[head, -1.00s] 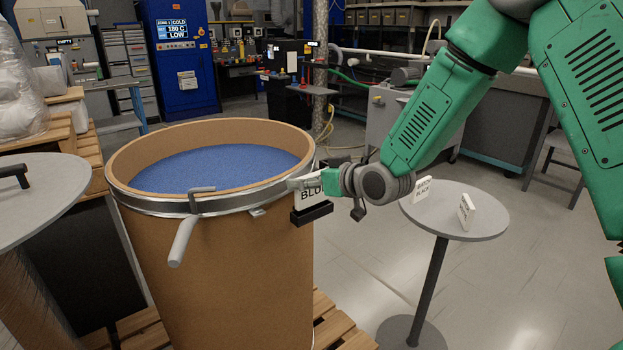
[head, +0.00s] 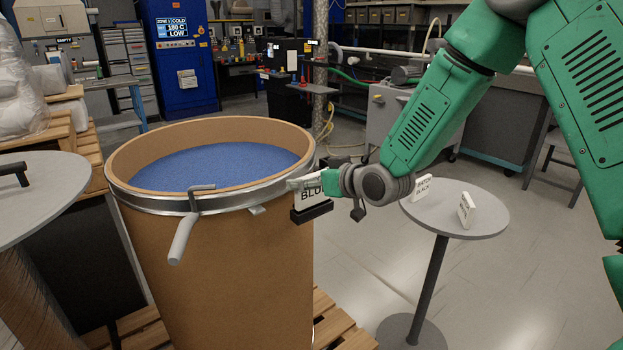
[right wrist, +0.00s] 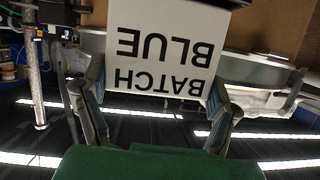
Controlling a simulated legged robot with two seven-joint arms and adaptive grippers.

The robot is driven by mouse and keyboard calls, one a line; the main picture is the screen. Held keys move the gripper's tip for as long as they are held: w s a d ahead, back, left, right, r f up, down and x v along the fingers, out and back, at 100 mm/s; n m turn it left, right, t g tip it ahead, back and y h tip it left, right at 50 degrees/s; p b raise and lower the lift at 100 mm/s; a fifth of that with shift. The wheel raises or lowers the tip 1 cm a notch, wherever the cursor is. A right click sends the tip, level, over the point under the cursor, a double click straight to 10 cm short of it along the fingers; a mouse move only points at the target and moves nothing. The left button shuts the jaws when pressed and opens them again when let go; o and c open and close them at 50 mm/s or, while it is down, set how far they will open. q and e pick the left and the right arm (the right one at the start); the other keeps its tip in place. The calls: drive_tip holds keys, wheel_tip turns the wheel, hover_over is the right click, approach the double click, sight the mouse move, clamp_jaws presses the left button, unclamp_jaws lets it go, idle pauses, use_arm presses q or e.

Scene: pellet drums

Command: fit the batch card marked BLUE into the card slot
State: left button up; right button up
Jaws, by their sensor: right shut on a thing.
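The white batch card marked BLUE (head: 313,195) is upright at the drum's right side. My right gripper (head: 318,182) is shut on its upper part. The black card slot (head: 313,213) is fixed on the drum's side below the rim. The card's lower edge meets the slot's mouth; how deep it sits is hard to tell. In the right wrist view the card (right wrist: 165,45) appears upside down, reading BATCH BLUE, between the two fingers of the right gripper (right wrist: 155,88). My left gripper is not in view.
The brown drum (head: 225,270) holds blue pellets (head: 220,165) and has a metal rim clamp with a lever (head: 183,238). Two other cards, one marked BLACK (head: 420,188) and another (head: 466,210), stand on the round grey table (head: 480,222) at right. Another round top (head: 40,195) is at left.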

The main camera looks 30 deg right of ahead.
drive_tip(key=shift+f+b, duration=0.7)
drive_tip(key=shift+f, duration=0.5)
drive_tip(key=o, duration=1.2)
drive_tip(key=shift+s, duration=0.1)
drive_tip(key=v, duration=1.1)
drive_tip(key=shift+s, duration=0.35)
